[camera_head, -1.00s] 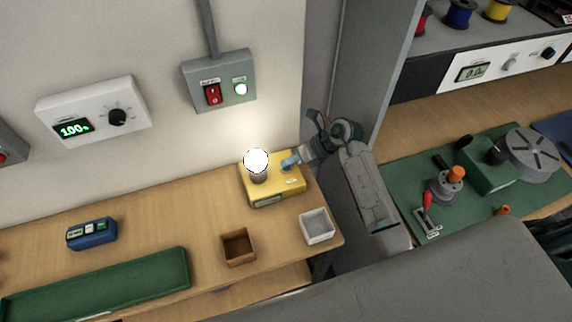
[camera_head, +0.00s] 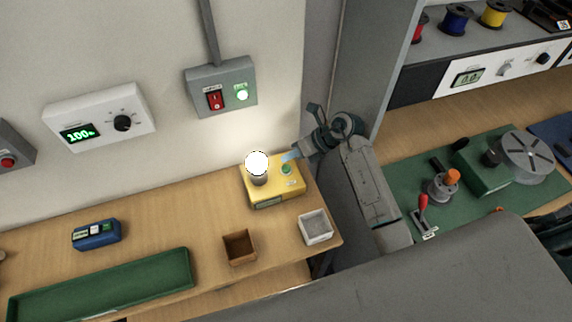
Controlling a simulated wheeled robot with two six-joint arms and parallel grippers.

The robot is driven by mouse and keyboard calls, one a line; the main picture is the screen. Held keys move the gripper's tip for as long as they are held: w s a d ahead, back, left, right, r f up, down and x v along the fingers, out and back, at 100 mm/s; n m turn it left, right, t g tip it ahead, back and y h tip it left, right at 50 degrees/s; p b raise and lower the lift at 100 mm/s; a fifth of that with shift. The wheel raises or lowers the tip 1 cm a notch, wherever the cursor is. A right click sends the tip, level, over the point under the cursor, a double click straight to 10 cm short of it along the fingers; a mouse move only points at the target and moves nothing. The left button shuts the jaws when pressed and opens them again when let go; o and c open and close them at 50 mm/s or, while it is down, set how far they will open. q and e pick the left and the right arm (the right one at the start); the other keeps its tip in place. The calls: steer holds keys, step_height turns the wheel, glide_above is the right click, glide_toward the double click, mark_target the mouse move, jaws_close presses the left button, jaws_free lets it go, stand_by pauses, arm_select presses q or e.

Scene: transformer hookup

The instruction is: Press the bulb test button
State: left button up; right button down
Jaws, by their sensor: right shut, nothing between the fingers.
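A yellow bulb tester (camera_head: 272,193) sits on the wooden bench near its right end. A round bulb (camera_head: 256,162) stands in its socket and glows bright white. The green test button (camera_head: 286,169) is on the tester's top, right of the bulb, and shows uncovered. My right gripper (camera_head: 291,157) is shut and empty, just behind and above the button, with a small gap to it. My left gripper is out of view.
A brown box (camera_head: 239,262) and a white box (camera_head: 330,229) stand in front of the tester. A green tray (camera_head: 105,287) and a blue device (camera_head: 96,234) lie to the left. A switch box (camera_head: 222,72) and a dial panel (camera_head: 144,130) hang on the wall.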

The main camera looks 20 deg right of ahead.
mark_target(289, 168)
steer(key=shift+r+p, duration=0.75)
steer(key=shift+r, duration=0.75)
steer(key=shift+a, duration=0.1)
